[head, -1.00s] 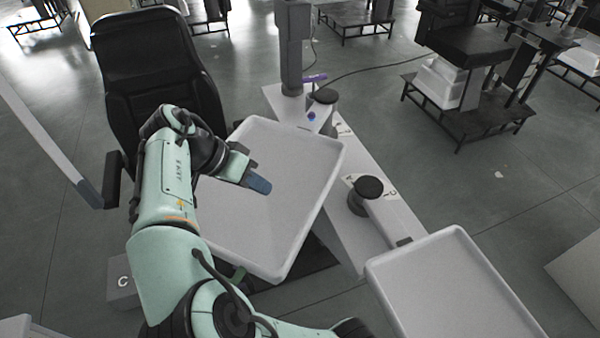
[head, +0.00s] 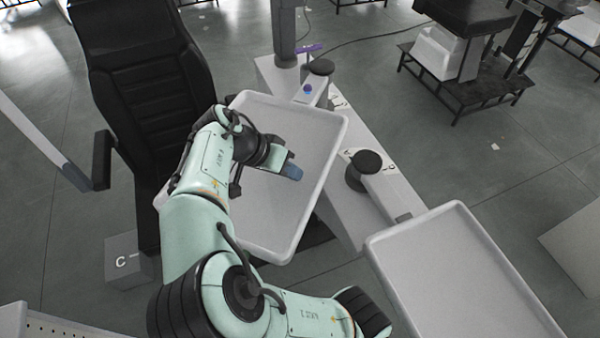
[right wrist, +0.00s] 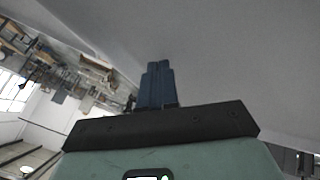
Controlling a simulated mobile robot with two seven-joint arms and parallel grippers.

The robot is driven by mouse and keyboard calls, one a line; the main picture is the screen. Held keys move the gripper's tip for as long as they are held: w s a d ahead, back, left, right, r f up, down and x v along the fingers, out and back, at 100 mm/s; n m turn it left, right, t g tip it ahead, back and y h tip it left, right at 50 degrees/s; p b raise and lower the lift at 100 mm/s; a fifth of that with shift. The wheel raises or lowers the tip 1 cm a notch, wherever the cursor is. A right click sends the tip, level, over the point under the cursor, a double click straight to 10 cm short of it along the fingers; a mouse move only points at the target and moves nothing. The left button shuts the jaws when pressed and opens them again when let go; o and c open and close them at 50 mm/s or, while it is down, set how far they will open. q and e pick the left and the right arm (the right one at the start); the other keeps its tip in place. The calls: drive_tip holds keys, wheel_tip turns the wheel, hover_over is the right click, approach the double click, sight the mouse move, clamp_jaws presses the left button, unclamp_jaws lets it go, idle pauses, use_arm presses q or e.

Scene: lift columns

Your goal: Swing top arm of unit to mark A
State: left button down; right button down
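The unit stands at centre right in the head view. It has a pale base bar, a grey upright (head: 284,30) and dark round pivot knobs. One pale tray (head: 318,190) lies at the centre, partly hidden by my right arm. A second pale tray (head: 455,285) is at lower right. I cannot tell which arm is the top one. Small letter marks (head: 390,168) by the near knob (head: 368,163) are too small to read surely. My right gripper (head: 294,173) shows over the centre tray, its blue fingers (right wrist: 158,85) together and empty; contact is unclear. My left gripper is out of view.
A black chair (head: 145,75) stands at the left behind my arm. A grey box marked C (head: 125,262) is at lower left. A purple-handled part (head: 309,49) sits near the upright. Other stands (head: 465,90) are at upper right, with open floor before them.

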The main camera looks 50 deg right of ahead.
sight(322, 178)
drive_tip(key=shift+s+d, duration=0.15)
drive_tip(key=shift+s, duration=0.4)
drive_tip(key=shift+s+d, duration=0.15)
drive_tip(key=shift+s, duration=0.35)
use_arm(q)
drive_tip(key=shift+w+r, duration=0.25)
use_arm(e)
drive_tip(key=shift+r, duration=0.1)
